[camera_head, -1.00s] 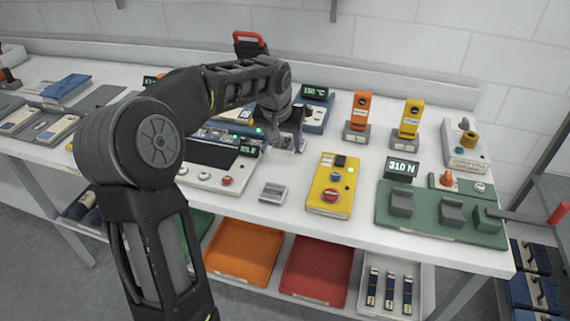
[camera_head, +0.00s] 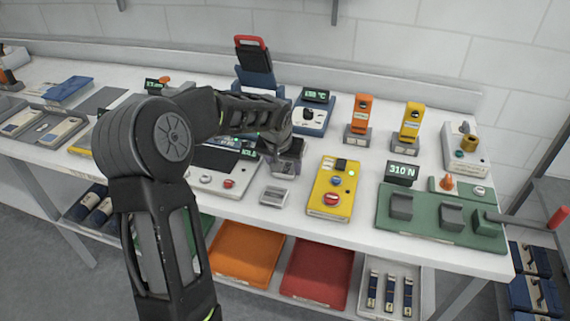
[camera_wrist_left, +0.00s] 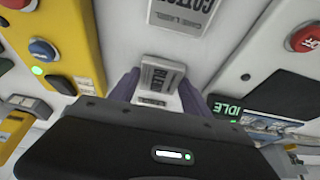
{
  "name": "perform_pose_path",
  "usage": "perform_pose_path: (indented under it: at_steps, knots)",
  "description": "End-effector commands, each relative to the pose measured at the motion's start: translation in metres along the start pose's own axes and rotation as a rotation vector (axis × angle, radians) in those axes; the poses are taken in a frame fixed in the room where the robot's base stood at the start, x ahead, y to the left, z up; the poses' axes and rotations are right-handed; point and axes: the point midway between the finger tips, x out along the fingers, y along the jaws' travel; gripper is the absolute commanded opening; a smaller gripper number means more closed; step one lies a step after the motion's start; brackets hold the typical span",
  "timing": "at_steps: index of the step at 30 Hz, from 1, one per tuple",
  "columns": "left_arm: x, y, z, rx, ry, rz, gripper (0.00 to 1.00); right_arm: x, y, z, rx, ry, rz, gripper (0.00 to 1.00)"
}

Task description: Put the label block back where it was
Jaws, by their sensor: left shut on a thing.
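My left gripper (camera_head: 286,167) is over the white bench, between the white control panel and the yellow box. In the left wrist view its two dark fingers (camera_wrist_left: 160,92) are shut on a small grey label block (camera_wrist_left: 161,77) with printed lettering, partly hidden by the gripper body. Past the fingertips is a pale piece printed "COTTON CARE LABEL" (camera_wrist_left: 183,14), cut by the frame's top edge. In the head view a small grey labelled piece (camera_head: 275,195) lies on the bench just in front of the gripper. The right gripper is not in view.
The yellow button box (camera_head: 331,190) stands right of the gripper, and the white control panel (camera_head: 214,182) stands left. A blue device with a temperature display (camera_head: 311,116) is behind. A green fixture board (camera_head: 430,222) is further right. Bare bench shows around the small grey piece.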

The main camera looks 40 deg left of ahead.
Motion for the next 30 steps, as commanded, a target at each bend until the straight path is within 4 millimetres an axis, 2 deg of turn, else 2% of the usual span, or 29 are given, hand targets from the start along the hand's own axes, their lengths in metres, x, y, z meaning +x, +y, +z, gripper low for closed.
perform_pose_path:
  at_steps: [7, 8, 15, 25, 30]
  knots:
    - [0.004, 0.0, 0.001, 0.0, 0.001, 0.0, 0.07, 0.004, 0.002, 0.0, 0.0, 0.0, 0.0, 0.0]
    - [0.003, 0.0, 0.001, 0.0, 0.0, 0.0, 0.56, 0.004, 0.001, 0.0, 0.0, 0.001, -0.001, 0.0]
    - [0.002, 0.0, 0.001, 0.0, 0.0, 0.0, 0.76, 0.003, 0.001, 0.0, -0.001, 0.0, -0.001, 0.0]
    - [0.0, 0.0, 0.0, 0.0, 0.0, 0.0, 0.77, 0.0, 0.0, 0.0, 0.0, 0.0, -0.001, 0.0]
    - [-0.013, 0.0, -0.001, -0.001, 0.003, 0.0, 0.77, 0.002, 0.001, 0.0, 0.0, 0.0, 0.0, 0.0]
